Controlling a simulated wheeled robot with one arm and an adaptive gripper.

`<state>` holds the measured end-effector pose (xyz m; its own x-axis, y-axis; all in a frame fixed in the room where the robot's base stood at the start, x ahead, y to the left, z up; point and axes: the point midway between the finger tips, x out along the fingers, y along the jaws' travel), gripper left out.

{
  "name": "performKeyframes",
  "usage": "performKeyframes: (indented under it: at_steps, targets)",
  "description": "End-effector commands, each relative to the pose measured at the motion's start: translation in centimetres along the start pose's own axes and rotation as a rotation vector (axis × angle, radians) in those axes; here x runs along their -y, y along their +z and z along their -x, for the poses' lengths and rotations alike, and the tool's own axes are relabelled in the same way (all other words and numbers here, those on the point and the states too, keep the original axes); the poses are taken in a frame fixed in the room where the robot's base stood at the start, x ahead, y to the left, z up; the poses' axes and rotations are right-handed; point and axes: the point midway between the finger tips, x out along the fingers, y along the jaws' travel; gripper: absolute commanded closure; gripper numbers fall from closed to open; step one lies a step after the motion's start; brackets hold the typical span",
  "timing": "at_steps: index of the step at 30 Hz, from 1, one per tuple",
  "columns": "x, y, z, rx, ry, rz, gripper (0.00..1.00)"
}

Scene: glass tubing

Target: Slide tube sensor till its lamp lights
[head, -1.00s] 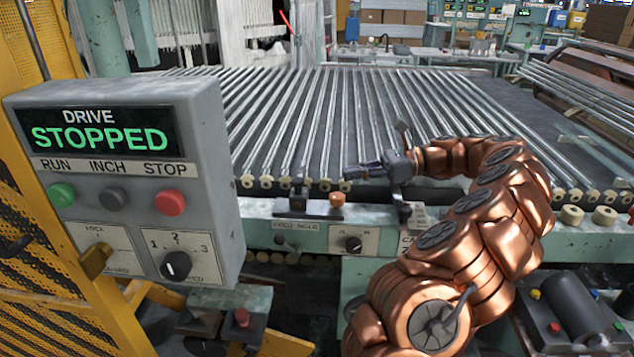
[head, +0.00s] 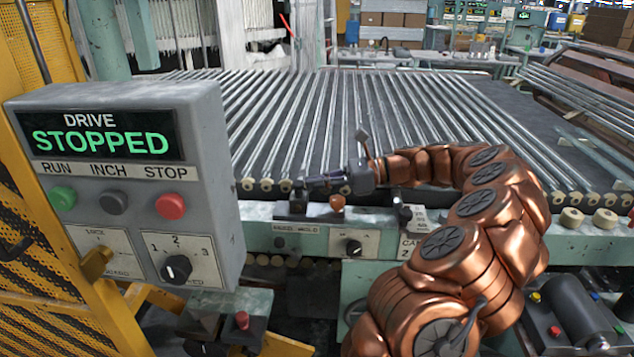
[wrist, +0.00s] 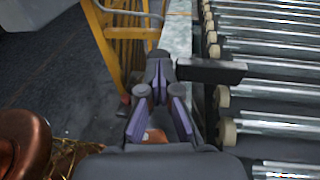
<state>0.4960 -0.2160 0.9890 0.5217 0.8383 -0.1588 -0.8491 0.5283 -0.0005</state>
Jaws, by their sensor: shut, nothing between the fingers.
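The tube sensor (head: 296,206) is a dark block on the pale green front rail (head: 262,212), by the tubes' near ends. In the wrist view, a dark bar that looks like its head (wrist: 212,72) reaches right over the tube ends. An orange knob (head: 337,203) sits just right of the block; I see no lit lamp. My gripper (head: 306,183) is shut and empty, pointing left, with its tips at the sensor's upper part in the head view. Its purple-lined fingers show in the wrist view (wrist: 159,100). I cannot tell whether they touch the sensor.
Glass tubes (head: 310,125) lie in parallel rows behind the rail, on pale rollers. A grey control box (head: 215,150) reading "DRIVE STOPPED" stands front left, beside a yellow guard (head: 60,290). A selector knob (head: 353,247) is on the rail's front face.

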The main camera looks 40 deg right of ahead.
Motion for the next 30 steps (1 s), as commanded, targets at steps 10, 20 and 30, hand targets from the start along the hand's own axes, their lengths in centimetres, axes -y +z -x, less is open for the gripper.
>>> performKeyframes:
  at_steps: [10, 20, 30]
  targets:
    - [0.0, 0.3, -0.3, 0.001, 0.001, -0.002, 1.0]
    - [0.0, 0.1, -1.3, 0.001, 0.002, -0.001, 1.0]
    - [0.1, 0.2, -0.9, 0.0, 0.0, -0.001, 1.0]
